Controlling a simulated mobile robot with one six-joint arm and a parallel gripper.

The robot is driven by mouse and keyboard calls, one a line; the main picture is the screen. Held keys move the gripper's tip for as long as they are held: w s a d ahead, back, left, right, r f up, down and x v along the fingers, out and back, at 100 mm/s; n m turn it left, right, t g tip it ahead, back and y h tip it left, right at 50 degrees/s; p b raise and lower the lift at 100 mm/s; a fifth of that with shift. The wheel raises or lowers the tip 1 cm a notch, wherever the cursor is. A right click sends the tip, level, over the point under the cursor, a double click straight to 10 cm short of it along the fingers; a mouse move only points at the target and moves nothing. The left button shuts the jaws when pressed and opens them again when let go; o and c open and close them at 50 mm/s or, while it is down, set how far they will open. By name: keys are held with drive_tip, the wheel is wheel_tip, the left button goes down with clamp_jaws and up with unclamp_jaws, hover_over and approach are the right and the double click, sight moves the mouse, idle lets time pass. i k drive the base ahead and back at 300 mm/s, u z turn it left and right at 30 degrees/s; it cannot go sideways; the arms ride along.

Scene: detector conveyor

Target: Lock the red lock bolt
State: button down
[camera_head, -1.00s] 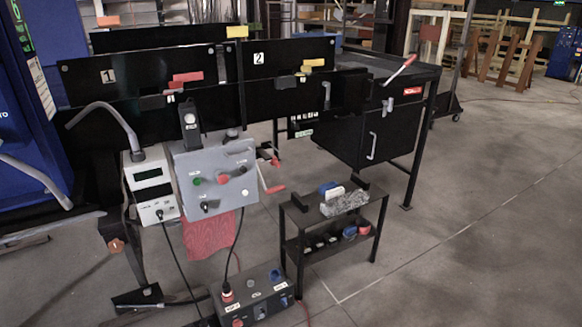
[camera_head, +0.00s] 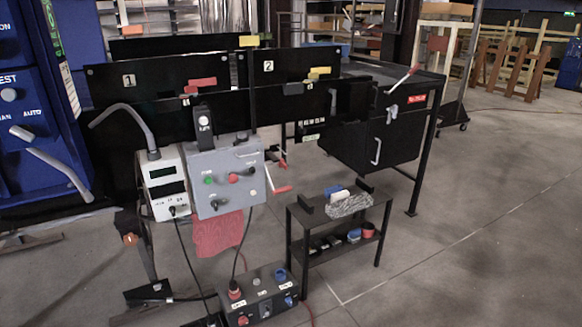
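A red piece (camera_head: 201,83), likely the red lock bolt, sits at the lower edge of black panel 1 (camera_head: 150,88). A smaller red part lies just below its left end. The bolt is too small here to tell whether it is locked. A matching yellow piece (camera_head: 319,71) sits on black panel 2 (camera_head: 290,63) to the right. My gripper is not in view.
A grey control box (camera_head: 225,170) and a white meter box (camera_head: 162,183) hang below the panels. A black switch box (camera_head: 262,297) and a small black shelf (camera_head: 338,252) stand on the floor. A blue machine (camera_head: 40,130) is at left.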

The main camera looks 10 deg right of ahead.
sight(281, 164)
drive_tip(key=u, duration=0.1)
drive_tip(key=i, duration=0.95)
drive_tip(key=u, duration=5.25)
drive_tip(key=i, duration=0.15)
drive_tip(key=z, duration=3.15)
